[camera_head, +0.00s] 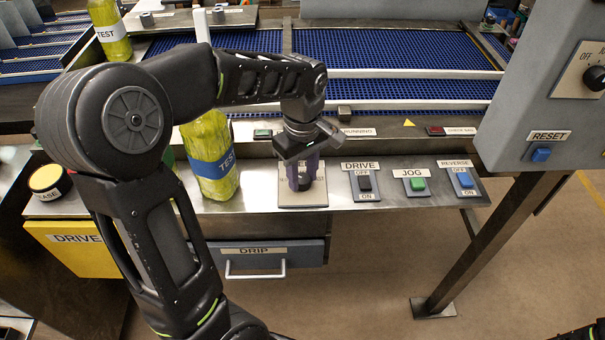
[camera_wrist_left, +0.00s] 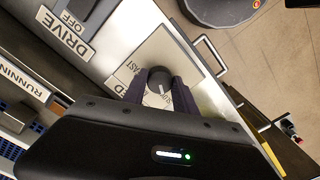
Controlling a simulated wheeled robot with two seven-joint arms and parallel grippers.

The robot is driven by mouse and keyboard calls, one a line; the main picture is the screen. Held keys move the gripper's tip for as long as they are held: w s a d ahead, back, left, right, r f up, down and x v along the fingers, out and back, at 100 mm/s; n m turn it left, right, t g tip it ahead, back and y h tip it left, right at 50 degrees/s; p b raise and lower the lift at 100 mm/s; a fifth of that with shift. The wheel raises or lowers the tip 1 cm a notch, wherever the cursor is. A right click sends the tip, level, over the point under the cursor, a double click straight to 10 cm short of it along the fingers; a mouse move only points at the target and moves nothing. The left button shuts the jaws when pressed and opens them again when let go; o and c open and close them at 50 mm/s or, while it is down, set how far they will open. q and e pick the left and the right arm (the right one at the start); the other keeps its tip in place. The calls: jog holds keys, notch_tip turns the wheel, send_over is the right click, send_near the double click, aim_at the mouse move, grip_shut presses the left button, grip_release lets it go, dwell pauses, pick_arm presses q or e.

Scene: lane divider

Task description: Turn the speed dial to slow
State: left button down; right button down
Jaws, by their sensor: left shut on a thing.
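The speed dial is a dark round knob (camera_wrist_left: 160,77) on a pale square plate (camera_wrist_left: 166,48), which in the head view (camera_head: 318,198) lies on the metal shelf. My left gripper (camera_head: 301,181) reaches down over the plate. In the left wrist view its two purple-grey fingers (camera_wrist_left: 159,91) are shut on the knob, one on each side. A white pointer line on the knob faces the gripper body. The FAST label shows beside the left finger; the lettering by the right finger is partly hidden, so I cannot tell the exact setting.
The DRIVE switch (camera_head: 365,183), JOG button (camera_head: 416,184) and REVERSE switch (camera_head: 463,181) sit right of the plate. A yellow TEST bottle (camera_head: 212,160) stands close on the left. The grey control box (camera_head: 545,110) rises at the right. Blue conveyor belts (camera_head: 390,50) lie behind.

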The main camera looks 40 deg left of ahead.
aim_at(302, 178)
pick_arm(q)
jog(key=c, duration=1)
grip_release()
jog(key=shift+o, duration=0.2)
notch_tip(302, 178, up, 8)
jog(key=shift+f, duration=0.1)
